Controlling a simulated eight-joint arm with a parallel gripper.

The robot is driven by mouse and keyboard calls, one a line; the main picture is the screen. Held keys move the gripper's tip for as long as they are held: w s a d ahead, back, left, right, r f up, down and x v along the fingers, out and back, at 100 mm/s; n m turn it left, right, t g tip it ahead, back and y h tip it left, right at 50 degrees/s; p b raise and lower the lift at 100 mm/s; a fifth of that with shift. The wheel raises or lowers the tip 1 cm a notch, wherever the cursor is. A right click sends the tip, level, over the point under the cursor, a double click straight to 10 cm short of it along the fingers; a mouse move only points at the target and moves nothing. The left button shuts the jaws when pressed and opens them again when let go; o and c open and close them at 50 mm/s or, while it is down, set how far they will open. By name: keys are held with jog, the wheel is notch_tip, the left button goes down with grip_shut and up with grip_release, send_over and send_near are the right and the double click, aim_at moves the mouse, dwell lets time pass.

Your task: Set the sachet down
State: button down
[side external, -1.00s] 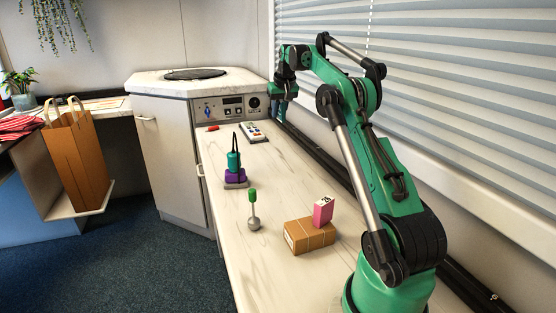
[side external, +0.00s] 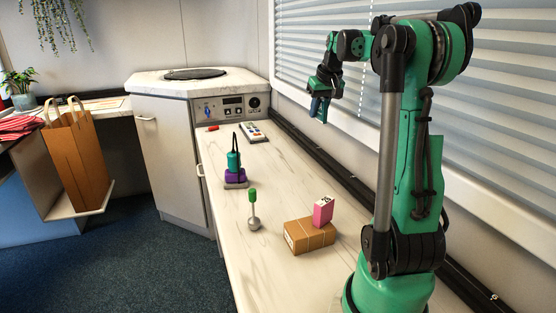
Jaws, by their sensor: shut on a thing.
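My gripper (side external: 320,98) is in the air above the back right of the counter, in front of the window blinds, pointing down. It is shut on a small, dark bluish thing (side external: 319,110), which I take to be the sachet. It is small and partly covered by the fingers, so its outline is unclear. It hangs well clear of the counter (side external: 290,188), touching nothing below.
A cardboard box (side external: 308,237) with a pink box (side external: 323,211) on it stands at the front. A green-handled tool (side external: 253,208), a teal and purple stack (side external: 234,168), a remote (side external: 253,132) and a red item (side external: 212,128) are on the counter. Its middle right is clear.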

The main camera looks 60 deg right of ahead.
aim_at(315, 192)
jog(key=shift+s+a+f, duration=0.35)
jog(key=shift+s+a, duration=0.2)
jog(key=shift+s, duration=0.2)
notch_tip(315, 192, down, 20)
jog(key=shift+a, duration=0.1)
jog(key=c, duration=0.7)
grip_release()
jog(key=shift+f, duration=0.1)
